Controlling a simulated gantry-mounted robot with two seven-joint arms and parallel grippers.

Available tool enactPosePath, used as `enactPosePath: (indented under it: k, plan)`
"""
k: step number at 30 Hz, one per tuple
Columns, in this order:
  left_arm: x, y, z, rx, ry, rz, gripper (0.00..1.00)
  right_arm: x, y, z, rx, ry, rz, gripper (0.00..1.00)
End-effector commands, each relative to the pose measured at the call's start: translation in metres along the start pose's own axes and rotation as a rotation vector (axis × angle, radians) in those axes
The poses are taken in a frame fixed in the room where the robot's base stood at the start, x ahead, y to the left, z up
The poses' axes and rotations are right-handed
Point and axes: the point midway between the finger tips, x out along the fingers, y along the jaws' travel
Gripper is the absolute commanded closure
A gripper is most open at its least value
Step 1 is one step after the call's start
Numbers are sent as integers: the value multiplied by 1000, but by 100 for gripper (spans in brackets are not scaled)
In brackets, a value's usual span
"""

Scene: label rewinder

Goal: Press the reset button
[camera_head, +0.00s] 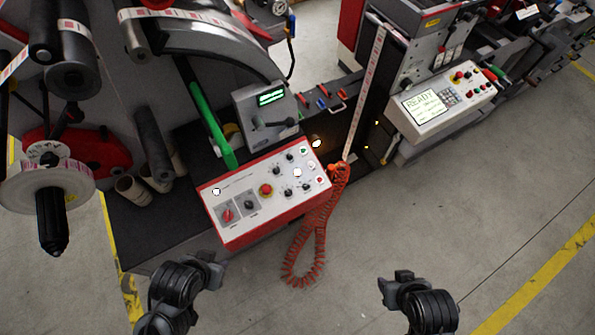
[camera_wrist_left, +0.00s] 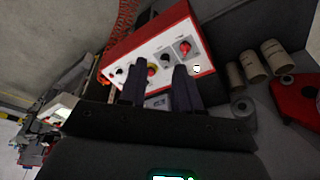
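The control panel (camera_head: 228,208) is a white-topped box with red sides in the middle of the head view. It carries a red emergency stop (camera_head: 266,190), a red rotary switch (camera_head: 228,215), several black knobs and small white buttons, one near its left corner (camera_head: 216,191). The labels are too small to read, so I cannot tell which is the reset button. My left gripper (camera_head: 207,268) is in front of the panel, apart from it. In the left wrist view its fingers (camera_wrist_left: 159,88) are spread and empty, overlapping part of the panel (camera_wrist_left: 130,62). My right gripper (camera_head: 397,282) is over the floor; its finger opening is unclear.
A coiled orange hose (camera_head: 318,235) hangs at the panel's right end. A grey display box (camera_head: 265,105) stands behind it. A second panel reading READY (camera_head: 425,105) is further right. Rolls and cardboard cores (camera_head: 132,190) are on the left. The floor in front is clear.

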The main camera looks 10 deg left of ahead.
Motion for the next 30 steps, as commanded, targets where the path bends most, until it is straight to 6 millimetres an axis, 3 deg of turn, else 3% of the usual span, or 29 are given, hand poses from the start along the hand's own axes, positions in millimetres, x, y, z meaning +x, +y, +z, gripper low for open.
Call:
enactPosePath:
  k: [1,6,30]
  plan:
    - [0,0,0,0,0,0,76,0,1,0,-2,0,2,57]
    - [0,0,0,0,0,0,100,0,1,0,-5,-1,4,57]
    - [0,0,0,0,0,0,100,0,-1,0,5,1,-3,57]
